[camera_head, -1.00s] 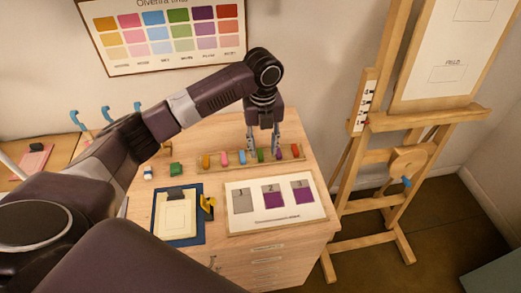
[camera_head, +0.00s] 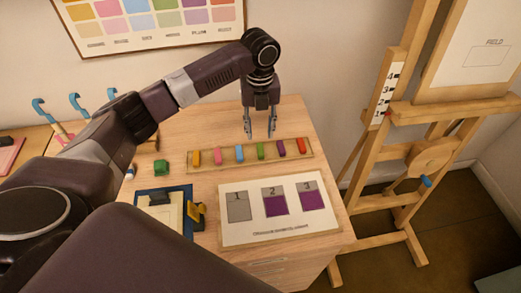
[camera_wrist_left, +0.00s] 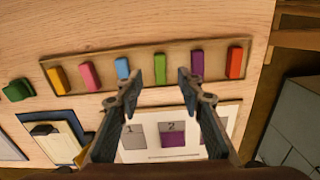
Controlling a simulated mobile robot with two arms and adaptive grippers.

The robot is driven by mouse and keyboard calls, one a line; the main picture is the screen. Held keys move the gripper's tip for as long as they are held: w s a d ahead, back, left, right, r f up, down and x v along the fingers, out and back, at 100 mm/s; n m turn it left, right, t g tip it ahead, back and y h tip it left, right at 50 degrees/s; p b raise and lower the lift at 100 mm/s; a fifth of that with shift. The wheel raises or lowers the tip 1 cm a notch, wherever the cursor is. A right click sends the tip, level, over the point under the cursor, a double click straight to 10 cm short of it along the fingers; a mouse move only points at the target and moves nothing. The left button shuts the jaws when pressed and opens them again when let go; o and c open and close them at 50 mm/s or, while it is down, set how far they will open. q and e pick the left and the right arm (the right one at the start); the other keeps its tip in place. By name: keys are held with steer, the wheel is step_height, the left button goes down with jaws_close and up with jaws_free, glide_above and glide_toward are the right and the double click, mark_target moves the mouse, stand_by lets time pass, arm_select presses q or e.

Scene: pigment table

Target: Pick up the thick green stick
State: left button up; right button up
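A green stick (camera_head: 260,150) lies in a long wooden tray (camera_head: 193,167) among several coloured sticks, between a blue and a purple one. It also shows in the left wrist view (camera_wrist_left: 160,69), its full length uncovered. My left gripper (camera_head: 259,134) is open and empty. In the head view its fingertips appear just behind the tray. In the wrist view the fingers (camera_wrist_left: 159,76) frame the green stick, one on each side, apart from it. A separate, chunkier green block (camera_head: 161,168) sits on the table left of the tray. My right gripper is not in view.
A card with numbered squares (camera_head: 240,234) lies in front of the tray. A blue board (camera_head: 179,192) with paper and a yellow clip-like item (camera_head: 196,210) lies to its left. A wooden easel (camera_head: 395,155) stands right of the table. The tabletop behind the tray is clear.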

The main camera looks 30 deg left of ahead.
mark_target(260, 147)
arm_select(q)
steer(key=shift+s+d+f+p, duration=0.1)
steer(key=shift+s+f+p, duration=0.25)
steer(key=shift+f, duration=0.4)
steer(key=f+p, duration=0.1)
steer(key=f, duration=0.4)
steer(key=shift+w+p, duration=0.2)
steer(key=shift+p, duration=0.15)
steer(key=c, duration=0.8)
steer(key=shift+r, duration=0.1)
jaws_close()
